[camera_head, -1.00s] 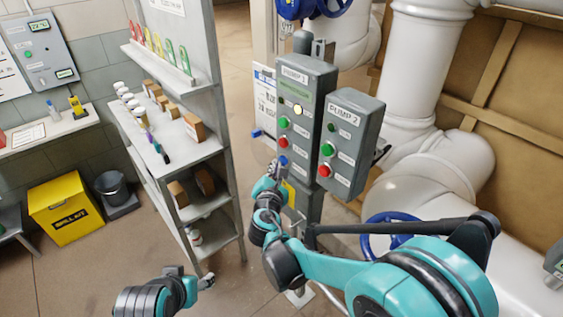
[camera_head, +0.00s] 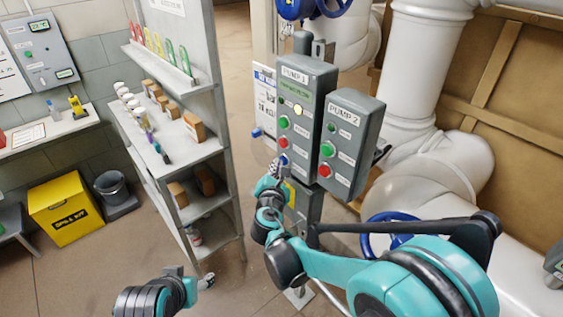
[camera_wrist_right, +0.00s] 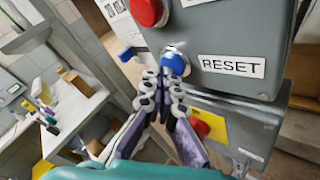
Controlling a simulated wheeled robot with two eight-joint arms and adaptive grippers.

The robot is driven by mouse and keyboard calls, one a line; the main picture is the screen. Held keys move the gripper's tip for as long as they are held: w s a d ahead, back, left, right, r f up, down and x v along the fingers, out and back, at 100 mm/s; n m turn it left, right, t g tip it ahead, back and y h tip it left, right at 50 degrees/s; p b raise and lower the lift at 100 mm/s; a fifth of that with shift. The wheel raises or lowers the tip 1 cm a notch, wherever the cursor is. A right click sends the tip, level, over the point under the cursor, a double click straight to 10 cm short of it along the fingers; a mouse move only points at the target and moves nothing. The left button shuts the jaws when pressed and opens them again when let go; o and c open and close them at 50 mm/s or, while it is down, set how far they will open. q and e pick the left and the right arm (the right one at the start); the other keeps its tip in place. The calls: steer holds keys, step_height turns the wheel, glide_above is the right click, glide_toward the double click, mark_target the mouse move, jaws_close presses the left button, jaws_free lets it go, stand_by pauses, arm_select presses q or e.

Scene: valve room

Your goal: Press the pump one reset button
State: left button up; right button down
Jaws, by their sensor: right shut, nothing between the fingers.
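The grey pump 1 box (camera_head: 308,75) stands on a post, with a green button, a red button and a blue button (camera_head: 283,160) down its front. In the right wrist view the blue button (camera_wrist_right: 175,62) sits beside the "RESET" label (camera_wrist_right: 232,66). My right gripper (camera_head: 279,167) is shut and empty. Its fingertips (camera_wrist_right: 163,78) are at the blue button's lower edge; I cannot tell whether they touch it. My left gripper (camera_head: 206,281) is low at the picture's bottom, away from the box; its jaws are too small to read.
The pump 2 box (camera_head: 352,115) is mounted right beside pump 1, with its own green and red buttons. A shelf unit (camera_head: 190,165) stands to the left. White pipes (camera_head: 425,80) and a blue handwheel (camera_head: 390,232) are at the right. Open floor lies between shelf and post.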

stand_by(0.5)
steer(key=shift+s+a, duration=0.45)
steer(key=shift+a, duration=0.1)
steer(key=s+a, duration=0.1)
steer(key=a, duration=0.1)
steer(key=s+a, duration=0.2)
stand_by(0.5)
stand_by(0.6)
